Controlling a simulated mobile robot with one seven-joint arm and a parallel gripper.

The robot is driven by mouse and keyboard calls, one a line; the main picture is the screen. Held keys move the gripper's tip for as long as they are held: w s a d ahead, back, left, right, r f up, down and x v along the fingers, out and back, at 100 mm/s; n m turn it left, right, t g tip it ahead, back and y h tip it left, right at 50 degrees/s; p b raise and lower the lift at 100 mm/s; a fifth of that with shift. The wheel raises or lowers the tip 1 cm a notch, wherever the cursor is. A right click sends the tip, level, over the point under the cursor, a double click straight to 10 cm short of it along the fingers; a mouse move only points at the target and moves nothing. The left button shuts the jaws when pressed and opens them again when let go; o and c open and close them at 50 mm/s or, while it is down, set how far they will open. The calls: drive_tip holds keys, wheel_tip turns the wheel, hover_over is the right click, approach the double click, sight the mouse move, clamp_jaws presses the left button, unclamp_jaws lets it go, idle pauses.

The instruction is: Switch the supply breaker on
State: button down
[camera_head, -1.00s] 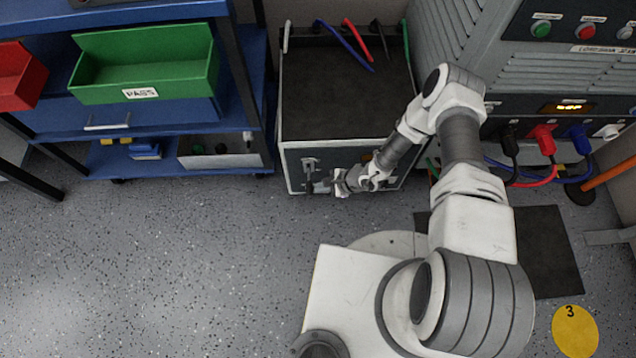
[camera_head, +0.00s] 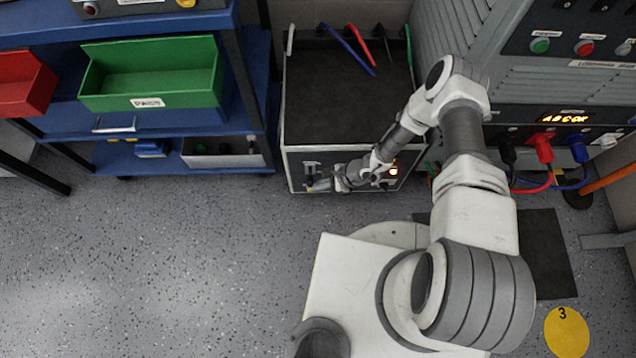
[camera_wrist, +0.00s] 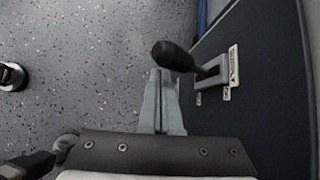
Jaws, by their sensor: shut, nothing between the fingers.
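The breaker's black lever (camera_wrist: 178,57) sticks out from a light slotted plate (camera_wrist: 214,78) on the dark front panel of a box in the wrist view. The lever's plate (camera_head: 310,169) also shows small on the box front in the head view. My gripper (camera_wrist: 162,75) is shut and empty. Its fingertips are just below and beside the lever's knob in the wrist view; I cannot tell whether they touch it. In the head view my gripper (camera_head: 320,185) is low at the left of the box front. A lamp (camera_head: 393,171) glows on that front.
The dark-topped box (camera_head: 345,100) stands between a blue shelf (camera_head: 235,125) with a green bin (camera_head: 150,75) and a grey cabinet (camera_head: 455,50). The cabinet's orange display (camera_head: 566,118) is lit. Coloured cables plug in below it. Open floor (camera_head: 170,240) lies left.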

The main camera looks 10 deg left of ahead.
drive_tip(key=shift+w+r+p, duration=0.2)
drive_tip(key=shift+r+p, duration=0.35)
drive_tip(key=shift+w+r+p, duration=0.2)
drive_tip(key=shift+r+p, duration=0.3)
drive_tip(key=shift+r, duration=0.05)
